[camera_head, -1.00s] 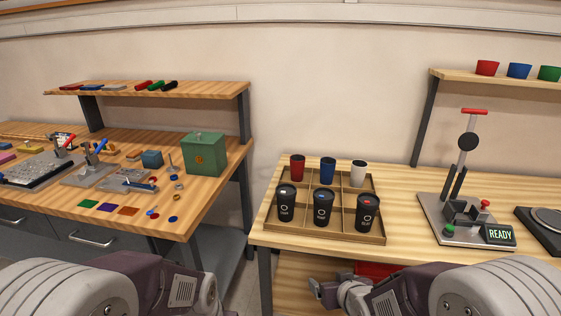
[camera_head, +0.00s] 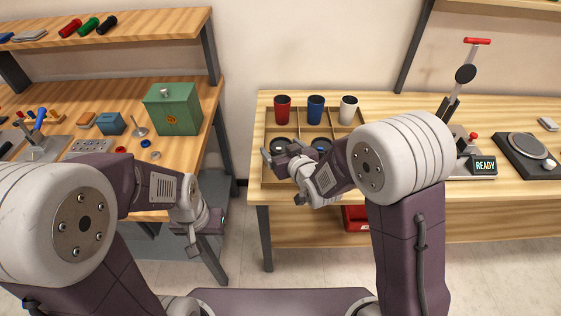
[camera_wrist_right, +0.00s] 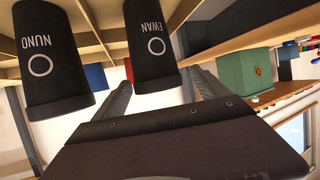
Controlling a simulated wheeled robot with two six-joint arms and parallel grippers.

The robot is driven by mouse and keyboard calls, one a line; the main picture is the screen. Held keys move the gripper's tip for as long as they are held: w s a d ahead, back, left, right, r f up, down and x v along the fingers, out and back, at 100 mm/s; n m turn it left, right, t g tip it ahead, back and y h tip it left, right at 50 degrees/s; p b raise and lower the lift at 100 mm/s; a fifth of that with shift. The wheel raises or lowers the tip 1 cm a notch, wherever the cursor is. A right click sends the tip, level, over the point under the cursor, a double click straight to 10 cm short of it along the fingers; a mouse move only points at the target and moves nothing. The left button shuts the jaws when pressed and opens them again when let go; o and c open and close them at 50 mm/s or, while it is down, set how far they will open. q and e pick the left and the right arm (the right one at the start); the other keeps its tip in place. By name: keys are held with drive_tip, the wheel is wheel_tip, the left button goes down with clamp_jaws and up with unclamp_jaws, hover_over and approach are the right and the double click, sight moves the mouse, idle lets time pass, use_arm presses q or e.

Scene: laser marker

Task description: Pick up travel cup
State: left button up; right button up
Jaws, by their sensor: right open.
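In the head view, a wooden divided tray (camera_head: 258,160) holds a red cup (camera_head: 282,110), a blue cup (camera_head: 315,110) and a white cup (camera_head: 348,110) in its back row. Black lidded travel cups stand in the front row, partly hidden by my right arm. The right wrist view shows two of them close up, marked EWAN (camera_wrist_right: 153,45) and NUNO (camera_wrist_right: 52,60). My right gripper (camera_head: 279,177) is open at the tray's front left; in its wrist view the fingers appear on either side of the EWAN cup. My left gripper (camera_head: 205,235) hangs empty-looking beside the left bench; its opening is unclear.
A press with a READY display (camera_head: 485,166) and a scale (camera_head: 525,150) stand right of the tray. A red bin (camera_head: 355,218) sits below the table. The left bench bears a green box (camera_head: 173,108) and small tools. A floor gap separates the benches.

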drive_tip(key=x, duration=0.4)
drive_tip(key=shift+w+f, duration=0.2)
drive_tip(key=shift+w, duration=0.05)
drive_tip(key=shift+s+r, duration=0.1)
drive_tip(key=shift+c, duration=0.5)
drive_tip(key=shift+d, duration=0.1)
drive_tip(key=c, duration=0.7)
